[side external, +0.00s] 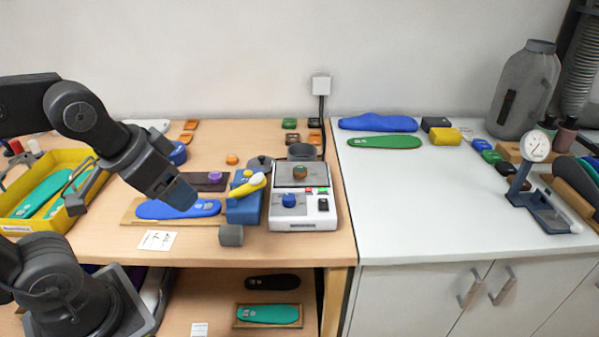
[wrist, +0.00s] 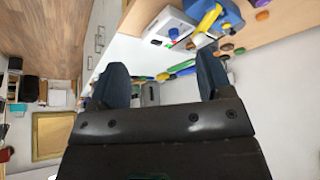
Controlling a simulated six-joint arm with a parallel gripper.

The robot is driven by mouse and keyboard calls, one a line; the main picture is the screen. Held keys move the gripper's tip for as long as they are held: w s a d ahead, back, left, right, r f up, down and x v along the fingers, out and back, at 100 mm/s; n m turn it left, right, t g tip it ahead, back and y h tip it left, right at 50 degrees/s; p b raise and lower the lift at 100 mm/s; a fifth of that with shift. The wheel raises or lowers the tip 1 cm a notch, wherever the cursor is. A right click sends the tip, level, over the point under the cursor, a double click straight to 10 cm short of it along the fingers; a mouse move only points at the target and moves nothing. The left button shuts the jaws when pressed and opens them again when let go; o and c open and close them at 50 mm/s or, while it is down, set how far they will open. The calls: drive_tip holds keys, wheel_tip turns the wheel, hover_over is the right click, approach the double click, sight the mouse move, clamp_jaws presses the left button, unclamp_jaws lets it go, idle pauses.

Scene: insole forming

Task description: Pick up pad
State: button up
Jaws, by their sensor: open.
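My gripper (side external: 180,194) hangs over the left part of the wooden table, with its tip just above or in front of a blue insole (side external: 207,208) on a wooden board (side external: 130,216). In the wrist view my gripper (wrist: 160,72) has its two dark fingers wide apart with nothing between them. I cannot tell which object is the pad. Small pad-like pieces include an orange one (side external: 232,159) on the wooden table, a brown one (side external: 300,172) on the white device, and a yellow block (side external: 445,136) on the white counter.
A white device (side external: 283,223) with a blue-and-yellow tool (side external: 243,208) stands right of the board. A yellow bin (side external: 60,222) is at the left. Blue (side external: 378,123) and green (side external: 384,142) insoles lie on the white counter, whose front middle is clear. A dial gauge (side external: 536,147) stands far right.

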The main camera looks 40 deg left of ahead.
drive_tip(key=w+r+m+g, duration=0.1)
drive_tip(key=w+r+m, duration=0.1)
drive_tip(key=w+r, duration=0.35)
drive_tip(key=m+g+h, duration=0.1)
drive_tip(key=m+g, duration=0.2)
drive_tip(key=m, duration=0.5)
hover_over(300, 169)
drive_tip(key=s+a, duration=0.1)
drive_tip(key=s, duration=0.1)
wheel_tip(300, 169, down, 10)
drive_tip(key=f, duration=0.4)
drive_tip(key=w+f, duration=0.1)
drive_tip(key=f, duration=0.4)
drive_tip(key=d+f, duration=0.1)
drive_tip(key=f, duration=0.3)
drive_tip(key=shift+w+f, duration=0.35)
drive_tip(key=shift+w, duration=0.05)
drive_tip(key=shift+a, duration=0.1)
